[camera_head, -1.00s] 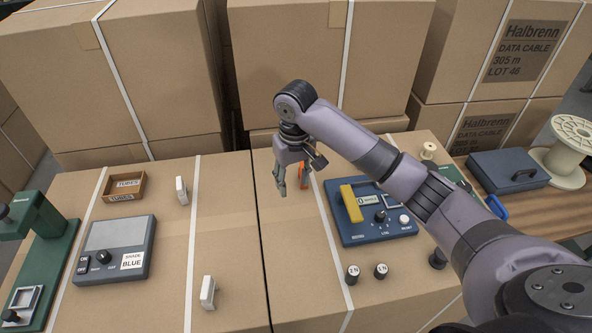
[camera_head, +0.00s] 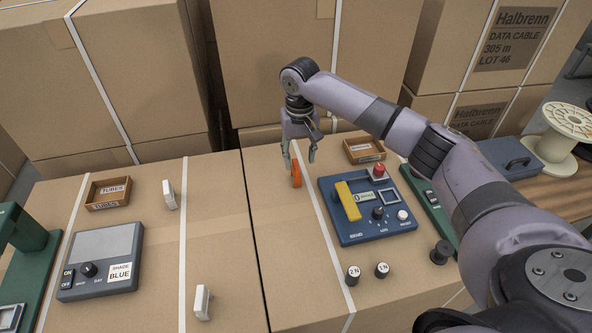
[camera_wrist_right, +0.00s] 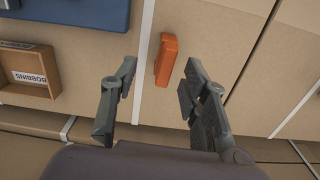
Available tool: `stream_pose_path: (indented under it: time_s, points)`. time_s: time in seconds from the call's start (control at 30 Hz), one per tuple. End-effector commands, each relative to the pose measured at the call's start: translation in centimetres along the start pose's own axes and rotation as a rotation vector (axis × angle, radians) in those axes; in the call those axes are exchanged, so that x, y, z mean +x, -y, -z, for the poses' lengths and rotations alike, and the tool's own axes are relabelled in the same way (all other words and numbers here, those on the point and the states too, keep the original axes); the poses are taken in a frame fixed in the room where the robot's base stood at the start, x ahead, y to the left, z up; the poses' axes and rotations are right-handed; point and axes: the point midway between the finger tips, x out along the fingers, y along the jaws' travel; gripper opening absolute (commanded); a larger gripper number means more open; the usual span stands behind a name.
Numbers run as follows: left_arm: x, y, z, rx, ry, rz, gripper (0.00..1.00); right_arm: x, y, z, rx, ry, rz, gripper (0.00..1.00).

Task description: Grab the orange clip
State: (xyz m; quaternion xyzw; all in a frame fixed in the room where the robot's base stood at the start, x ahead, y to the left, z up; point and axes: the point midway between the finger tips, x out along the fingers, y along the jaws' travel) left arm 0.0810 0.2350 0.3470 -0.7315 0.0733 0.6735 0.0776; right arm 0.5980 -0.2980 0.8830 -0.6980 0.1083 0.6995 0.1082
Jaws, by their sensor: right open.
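The orange clip (camera_head: 296,174) stands on a cardboard box top, just left of the blue device. In the right wrist view the orange clip (camera_wrist_right: 165,60) shows ahead of and between the two fingers, with cardboard visible around it. My right gripper (camera_head: 300,165) is open and empty, above and close to the clip in the head view. In the right wrist view my right gripper (camera_wrist_right: 155,85) has its fingers spread, and neither finger is seen touching the clip. My left gripper is not in view.
A blue device (camera_head: 365,225) with a yellow bar stands right of the clip. A wooden tray labelled bobbins (camera_wrist_right: 25,75) lies near it. Two small weights (camera_head: 352,275) stand in front. Tall cartons (camera_head: 275,60) rise behind.

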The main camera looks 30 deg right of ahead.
Motion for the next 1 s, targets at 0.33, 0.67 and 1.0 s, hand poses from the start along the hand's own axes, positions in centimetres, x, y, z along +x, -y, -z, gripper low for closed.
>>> stream_pose_path:
  time_s: [0.33,0.67,1.0]
  points:
    - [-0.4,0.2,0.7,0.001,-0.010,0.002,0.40,3.1,0.5,0.2,-0.001,0.001,-0.001,0.42]
    - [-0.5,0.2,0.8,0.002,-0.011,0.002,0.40,6.4,0.8,0.4,-0.002,-0.002,0.000,0.42]
    - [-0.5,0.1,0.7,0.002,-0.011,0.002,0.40,6.4,0.8,0.4,-0.002,-0.002,0.000,0.31]
